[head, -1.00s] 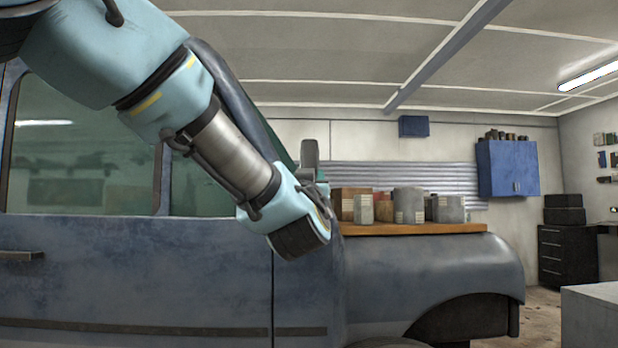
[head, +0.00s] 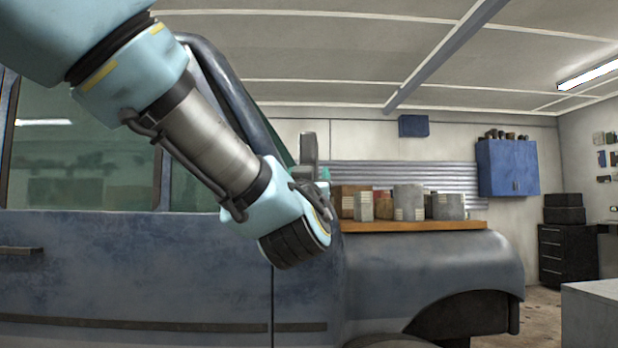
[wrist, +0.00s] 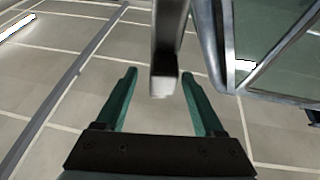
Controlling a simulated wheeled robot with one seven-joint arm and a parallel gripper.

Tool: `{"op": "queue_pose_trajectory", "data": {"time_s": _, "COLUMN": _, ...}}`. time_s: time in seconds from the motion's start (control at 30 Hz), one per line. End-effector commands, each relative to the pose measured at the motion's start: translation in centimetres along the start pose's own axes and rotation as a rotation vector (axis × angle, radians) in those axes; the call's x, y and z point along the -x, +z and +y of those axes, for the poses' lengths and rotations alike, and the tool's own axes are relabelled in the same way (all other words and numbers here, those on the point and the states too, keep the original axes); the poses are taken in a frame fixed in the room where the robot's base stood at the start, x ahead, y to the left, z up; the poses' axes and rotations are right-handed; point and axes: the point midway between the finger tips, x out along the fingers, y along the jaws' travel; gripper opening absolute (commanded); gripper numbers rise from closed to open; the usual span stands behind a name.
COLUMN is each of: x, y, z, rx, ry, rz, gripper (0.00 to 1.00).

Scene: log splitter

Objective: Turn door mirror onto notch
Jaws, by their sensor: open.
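The door mirror (head: 309,149) is a narrow grey upright shape beside the front pillar of the blue vehicle, partly hidden behind my wrist. In the wrist view the mirror (wrist: 164,50) hangs in from the top as a dark arm with a pale lower end. My gripper (wrist: 158,74) is open, its two green fingers apart. The pale end shows between the fingertips, nearer the right one; I cannot tell whether it touches. In the head view my gripper is mostly hidden by my wrist, with a bit of teal showing near the mirror. The notch cannot be made out.
The vehicle's door (head: 130,270) and side window (head: 85,150) lie close behind my arm. In the wrist view the window frame (wrist: 215,45) runs close right of the fingers. A wooden board (head: 415,227) with several blocks stands behind the fender (head: 430,265).

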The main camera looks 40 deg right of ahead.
Motion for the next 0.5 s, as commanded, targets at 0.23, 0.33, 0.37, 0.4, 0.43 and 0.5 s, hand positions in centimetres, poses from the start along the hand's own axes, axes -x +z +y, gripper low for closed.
{"op": "queue_pose_trajectory", "data": {"time_s": 0.23, "x": 4.6, "y": 0.1, "z": 0.1, "rx": 0.002, "ry": 0.002, "rz": 0.002, "gripper": 0.70}}
{"op": "queue_pose_trajectory", "data": {"time_s": 0.33, "x": 5.5, "y": 0.1, "z": 0.0, "rx": 0.001, "ry": 0.001, "rz": 0.001, "gripper": 0.70}}
{"op": "queue_pose_trajectory", "data": {"time_s": 0.37, "x": 5.7, "y": 0.1, "z": 0.0, "rx": 0.001, "ry": 0.000, "rz": 0.002, "gripper": 0.70}}
{"op": "queue_pose_trajectory", "data": {"time_s": 0.4, "x": 5.8, "y": 0.0, "z": 0.0, "rx": 0.001, "ry": 0.000, "rz": 0.002, "gripper": 0.70}}
{"op": "queue_pose_trajectory", "data": {"time_s": 0.43, "x": 6.0, "y": 0.0, "z": 0.0, "rx": 0.001, "ry": 0.000, "rz": 0.001, "gripper": 0.70}}
{"op": "queue_pose_trajectory", "data": {"time_s": 0.5, "x": 6.0, "y": 0.0, "z": 0.0, "rx": 0.001, "ry": 0.000, "rz": 0.001, "gripper": 0.70}}
